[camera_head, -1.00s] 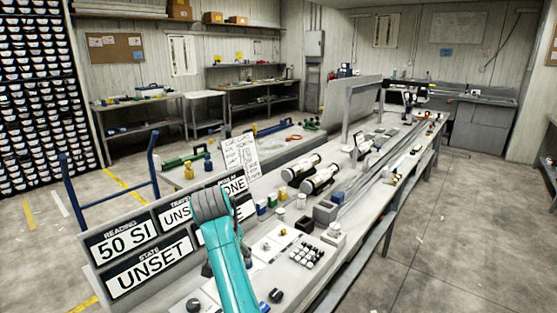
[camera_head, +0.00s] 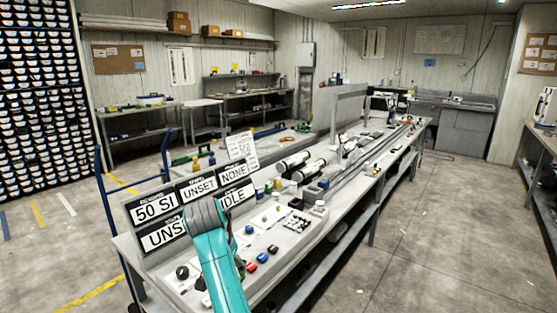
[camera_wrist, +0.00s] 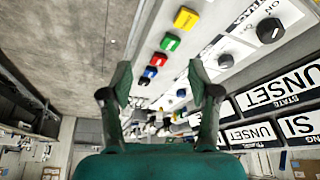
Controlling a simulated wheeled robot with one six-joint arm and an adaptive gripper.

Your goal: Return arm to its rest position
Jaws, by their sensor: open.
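My teal arm (camera_head: 217,262) rises at the bottom of the head view, in front of the bench's label panel, with its grey joint uppermost. The head view does not show my fingertips clearly. In the wrist view my gripper (camera_wrist: 160,82) is open, its two dark fingers apart with nothing between them. Beyond the fingers are coloured buttons, a yellow one (camera_wrist: 186,18), a green one (camera_wrist: 170,42) and a red one (camera_wrist: 158,59), on the bench panel. A black knob (camera_wrist: 269,30) lies to their right. The fingers appear clear of all of these.
The long bench (camera_head: 300,262) runs away to the right, carrying cylinders (camera_head: 294,160) and small parts. Label signs (camera_head: 155,208) stand at its near left end. A blue-railed cart (camera_head: 103,200) is at left. Open concrete floor (camera_head: 440,240) lies right.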

